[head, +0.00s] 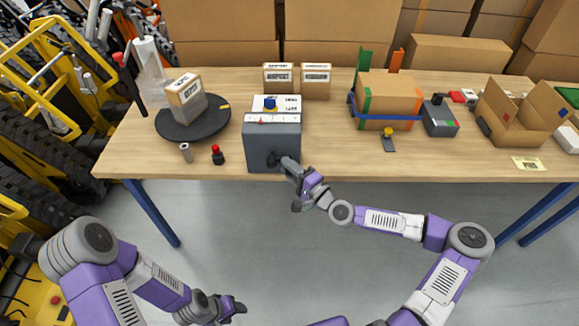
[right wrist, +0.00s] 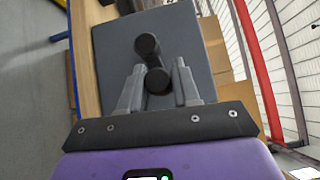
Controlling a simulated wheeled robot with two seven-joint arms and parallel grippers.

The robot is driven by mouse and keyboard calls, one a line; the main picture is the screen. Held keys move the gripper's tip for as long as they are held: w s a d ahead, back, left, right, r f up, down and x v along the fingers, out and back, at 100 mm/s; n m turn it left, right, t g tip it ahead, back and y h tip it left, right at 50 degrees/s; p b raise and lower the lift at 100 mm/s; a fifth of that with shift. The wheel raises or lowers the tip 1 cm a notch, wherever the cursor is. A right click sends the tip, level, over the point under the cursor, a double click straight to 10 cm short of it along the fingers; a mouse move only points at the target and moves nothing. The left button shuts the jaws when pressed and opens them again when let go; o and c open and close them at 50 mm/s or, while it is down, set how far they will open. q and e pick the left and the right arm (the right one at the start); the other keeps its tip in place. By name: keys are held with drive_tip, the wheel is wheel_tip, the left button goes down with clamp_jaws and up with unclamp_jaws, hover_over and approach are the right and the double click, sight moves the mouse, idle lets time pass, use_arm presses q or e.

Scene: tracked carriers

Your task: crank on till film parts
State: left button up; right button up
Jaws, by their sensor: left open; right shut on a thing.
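A grey machine box (head: 262,142) stands at the table's front edge. It has a white scale strip with a red pointer and a blue part on top. Its black crank (right wrist: 146,46) shows on the grey face in the right wrist view. My right gripper (right wrist: 158,86) is shut on the crank's knob; the head view shows this gripper (head: 279,163) at the machine's front. A dark turntable (head: 208,126) left of the machine bears a tilted carton (head: 187,97). Pale, translucent film (head: 151,72) stands behind it. My left gripper (head: 232,308) is open and empty, low in front of the table.
A red-topped black button (head: 218,155) and a small grey cylinder (head: 186,152) stand left of the machine. Two small cartons (head: 315,82) are behind it. A strapped carton (head: 388,96) and an open carton (head: 515,115) stand right. Yellow machinery (head: 40,130) is at left.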

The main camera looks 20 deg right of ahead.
drive_tip(key=r+n+g+p, duration=0.1)
drive_tip(key=p, duration=0.2)
drive_tip(key=r+n+g+h+p, duration=0.1)
drive_tip(key=p, duration=0.2)
drive_tip(key=shift+w+a+r+n+h, duration=0.1)
drive_tip(key=shift+a+r+n+h, duration=0.1)
drive_tip(key=shift+a+n+h, duration=0.15)
drive_tip(key=shift+a+p, duration=0.1)
drive_tip(key=shift+p, duration=0.5)
drive_tip(key=shift+f, duration=0.1)
drive_tip(key=o, duration=1)
drive_tip(key=shift+c, duration=0.2)
drive_tip(key=v, duration=0.7)
drive_tip(key=shift+s+r+p, duration=0.25)
drive_tip(key=shift+p, duration=0.15)
